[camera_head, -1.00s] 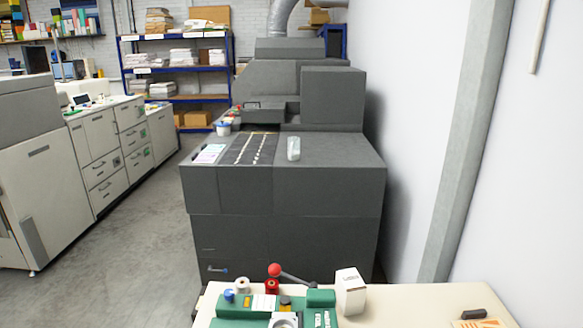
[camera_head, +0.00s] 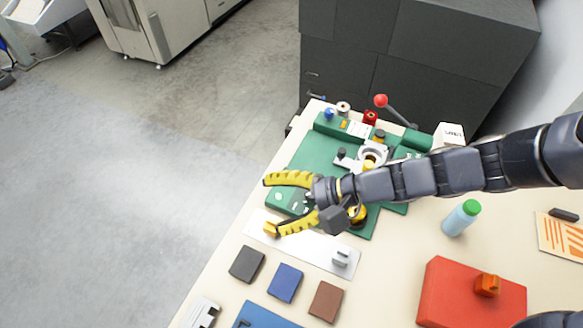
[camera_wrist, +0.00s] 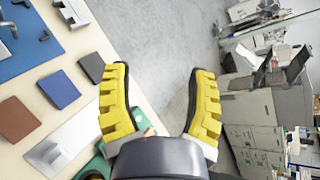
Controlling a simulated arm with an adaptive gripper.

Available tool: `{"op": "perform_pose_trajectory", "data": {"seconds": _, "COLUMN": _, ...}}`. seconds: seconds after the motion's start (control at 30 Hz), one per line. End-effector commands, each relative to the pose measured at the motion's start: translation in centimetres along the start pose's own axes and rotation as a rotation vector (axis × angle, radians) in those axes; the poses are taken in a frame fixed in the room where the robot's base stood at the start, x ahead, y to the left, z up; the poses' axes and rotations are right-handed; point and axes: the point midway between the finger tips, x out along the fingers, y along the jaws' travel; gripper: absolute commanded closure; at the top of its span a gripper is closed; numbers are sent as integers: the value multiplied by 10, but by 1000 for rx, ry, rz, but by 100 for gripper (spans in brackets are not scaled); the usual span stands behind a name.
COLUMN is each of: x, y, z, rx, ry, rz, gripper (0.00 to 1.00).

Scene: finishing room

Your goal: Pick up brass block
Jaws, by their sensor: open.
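A small gold-coloured block (camera_head: 270,229), which looks like the brass block, is at the left end of a white plate (camera_head: 312,252) in the head view. My gripper (camera_head: 270,207) is open and empty, with two yellow fingers spread over the table's left part. The lower finger's tip appears right beside the block and partly overlaps it; I cannot tell whether they touch. In the wrist view, my gripper (camera_wrist: 160,72) has only floor between its fingertips. I cannot make out the block there; the left finger covers part of the white plate (camera_wrist: 85,127).
A green press (camera_head: 310,155) with a red-knobbed lever stands behind my gripper. Black (camera_head: 247,264), blue (camera_head: 285,282) and brown (camera_head: 326,301) pads lie in front. A green-capped bottle (camera_head: 461,218) and a red box (camera_head: 450,293) stand right. The table edge is close on the left.

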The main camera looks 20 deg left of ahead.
Motion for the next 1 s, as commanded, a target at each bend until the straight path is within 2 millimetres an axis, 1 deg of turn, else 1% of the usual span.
{"op": "perform_pose_trajectory", "data": {"seconds": 0.03, "x": 10, "y": -4, "z": -13, "rx": 85, "ry": -16, "rz": -57, "gripper": 44}}
{"op": "perform_pose_trajectory", "data": {"seconds": 0.1, "x": 21, "y": -7, "z": -34, "rx": 204, "ry": -19, "rz": -133, "gripper": 44}}
{"op": "perform_pose_trajectory", "data": {"seconds": 0.17, "x": 30, "y": -7, "z": -53, "rx": 315, "ry": -16, "rz": -191, "gripper": 44}}
{"op": "perform_pose_trajectory", "data": {"seconds": 0.2, "x": 36, "y": -4, "z": -67, "rx": 394, "ry": -9, "rz": -225, "gripper": 44}}
{"op": "perform_pose_trajectory", "data": {"seconds": 0.3, "x": 50, "y": 9, "z": -98, "rx": 580, "ry": 12, "rz": -288, "gripper": 44}}
{"op": "perform_pose_trajectory", "data": {"seconds": 0.4, "x": 61, "y": 28, "z": -123, "rx": 740, "ry": 42, "rz": -323, "gripper": 44}}
{"op": "perform_pose_trajectory", "data": {"seconds": 0.5, "x": 69, "y": 44, "z": -138, "rx": 849, "ry": 64, "rz": -342, "gripper": 44}}
{"op": "perform_pose_trajectory", "data": {"seconds": 0.6, "x": 73, "y": 54, "z": -146, "rx": 911, "ry": 80, "rz": -347, "gripper": 44}}
{"op": "perform_pose_trajectory", "data": {"seconds": 0.77, "x": 80, "y": 65, "z": -157, "rx": 931, "ry": 85, "rz": -348, "gripper": 44}}
{"op": "perform_pose_trajectory", "data": {"seconds": 1.0, "x": 95, "y": 88, "z": -180, "rx": 928, "ry": 87, "rz": -345, "gripper": 44}}
